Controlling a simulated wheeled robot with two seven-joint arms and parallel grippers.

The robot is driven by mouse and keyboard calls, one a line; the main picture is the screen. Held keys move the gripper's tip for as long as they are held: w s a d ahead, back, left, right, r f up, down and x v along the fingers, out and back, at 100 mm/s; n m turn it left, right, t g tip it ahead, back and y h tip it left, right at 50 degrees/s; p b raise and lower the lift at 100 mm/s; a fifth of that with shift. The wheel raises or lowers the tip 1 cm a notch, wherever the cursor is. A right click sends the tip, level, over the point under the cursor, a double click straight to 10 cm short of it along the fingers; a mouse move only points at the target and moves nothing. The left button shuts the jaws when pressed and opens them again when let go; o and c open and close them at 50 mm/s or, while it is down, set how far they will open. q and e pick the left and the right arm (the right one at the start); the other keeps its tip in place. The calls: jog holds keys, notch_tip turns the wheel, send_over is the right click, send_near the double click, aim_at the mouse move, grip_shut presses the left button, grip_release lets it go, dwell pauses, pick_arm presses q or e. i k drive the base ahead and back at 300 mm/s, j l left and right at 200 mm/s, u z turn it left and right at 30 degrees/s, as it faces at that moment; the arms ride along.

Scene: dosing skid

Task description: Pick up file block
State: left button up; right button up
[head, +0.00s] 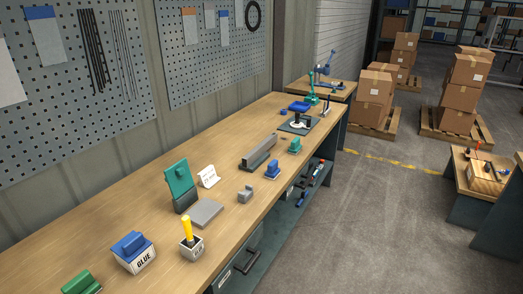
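A small pale block (191,249) with an upright yellow handle (187,229) stands near the front edge of the wooden workbench (150,235). Dark lettering on its side is too small to read, and I take it for the file block. It stands upright and apart from its neighbours. The white box marked GLUE (141,262), with a blue top, is to its left. A flat grey plate (206,213) lies just behind it. Neither of my grippers shows in the head view.
A teal upright piece (180,180) on a dark base and a white sign (208,176) stand behind the plate. A grey bracket (245,194) and a blue block (272,169) lie right of it. A green block (82,283) is at bottom left.

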aim_at(295, 147)
jog(key=i+l+u, duration=0.1)
jog(key=u, duration=0.65)
jog(key=i+l+u, duration=0.25)
jog(key=l, duration=0.2)
jog(key=i+l+u, duration=0.1)
jog(key=l+u, duration=0.2)
jog(key=l, duration=0.15)
jog(key=i+l+u, duration=0.1)
jog(key=l+u, duration=0.15)
jog(key=l, duration=0.25)
jog(key=l+u, duration=0.25)
jog(key=l, duration=0.25)
jog(key=i, duration=0.05)
